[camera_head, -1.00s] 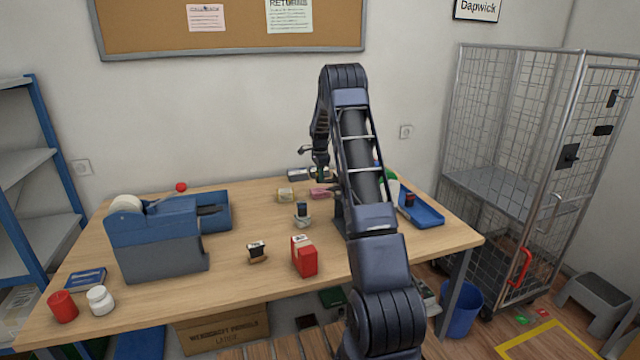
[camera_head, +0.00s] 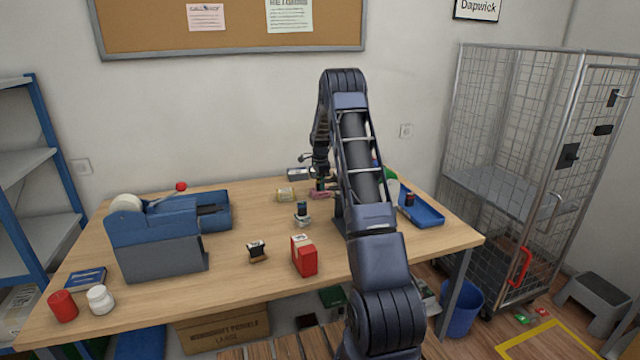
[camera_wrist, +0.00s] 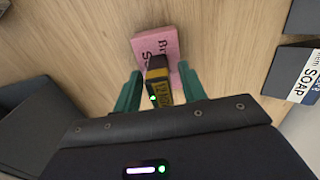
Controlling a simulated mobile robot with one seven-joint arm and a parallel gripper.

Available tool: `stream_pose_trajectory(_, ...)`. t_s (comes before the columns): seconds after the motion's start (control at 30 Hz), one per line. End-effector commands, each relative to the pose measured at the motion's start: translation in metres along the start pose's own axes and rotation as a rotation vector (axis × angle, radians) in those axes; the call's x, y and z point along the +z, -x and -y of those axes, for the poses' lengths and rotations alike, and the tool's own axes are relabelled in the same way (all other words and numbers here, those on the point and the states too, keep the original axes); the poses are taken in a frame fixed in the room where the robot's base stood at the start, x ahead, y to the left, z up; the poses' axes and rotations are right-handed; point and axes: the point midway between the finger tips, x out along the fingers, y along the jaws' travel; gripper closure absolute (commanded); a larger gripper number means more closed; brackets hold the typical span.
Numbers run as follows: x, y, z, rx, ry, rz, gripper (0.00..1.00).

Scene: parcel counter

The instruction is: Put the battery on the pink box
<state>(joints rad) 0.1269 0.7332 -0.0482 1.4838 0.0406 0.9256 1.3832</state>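The pink box (camera_wrist: 166,38) lies flat on the table, with dark lettering on top. The battery (camera_wrist: 158,84), dark with a yellow label, is between my gripper's green fingers (camera_wrist: 159,80) in the wrist view. It overlaps the box and appears to rest on it, though the contact is hidden. A narrow gap shows on each side of the battery, so my gripper looks open around it. In the head view my gripper (camera_head: 319,184) is low over the pink box (camera_head: 321,195), and the battery is hard to make out there.
A soap box (camera_wrist: 305,75) is at the right of the wrist view.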

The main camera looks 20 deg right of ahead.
Motion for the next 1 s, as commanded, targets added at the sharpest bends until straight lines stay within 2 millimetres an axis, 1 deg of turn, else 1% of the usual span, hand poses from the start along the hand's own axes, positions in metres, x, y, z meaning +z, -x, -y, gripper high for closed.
stream_pose_trajectory(0.17,0.000,0.005,0.000,-0.001,0.000,0.000,0.59)
stream_pose_trajectory(0.27,0.000,0.016,0.001,-0.002,0.000,-0.001,0.59)
stream_pose_trajectory(0.5,0.001,0.062,0.001,-0.004,0.002,-0.001,0.59)
stream_pose_trajectory(0.7,0.000,0.097,0.000,-0.002,0.000,-0.001,0.59)
stream_pose_trajectory(0.8,0.000,0.110,0.001,-0.002,0.000,-0.001,0.59)
stream_pose_trajectory(1.0,0.001,0.123,-0.001,-0.001,0.003,0.000,0.59)
